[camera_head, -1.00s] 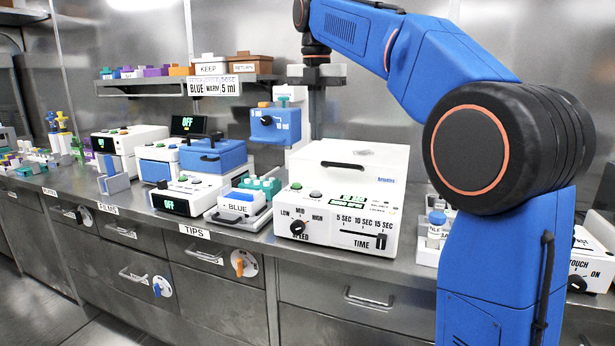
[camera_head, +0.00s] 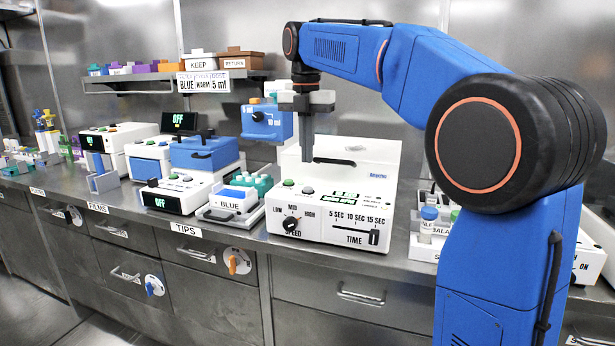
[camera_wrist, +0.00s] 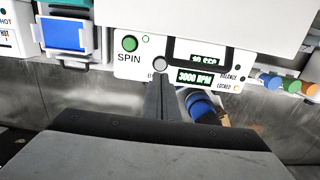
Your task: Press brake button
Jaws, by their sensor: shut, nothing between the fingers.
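In the wrist view the green button (camera_wrist: 129,43) is marked SPIN. The grey button (camera_wrist: 160,65) is just beyond my fingertips, and its label is mostly hidden by them. My gripper (camera_head: 307,158) is shut and empty, pointing down above the panel. Contact with the grey button cannot be told.
A dark lid handle (camera_wrist: 208,50) and the 3000 RPM display (camera_wrist: 195,77) are close right of the fingers in the wrist view. A shelf (camera_head: 165,84) is behind.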

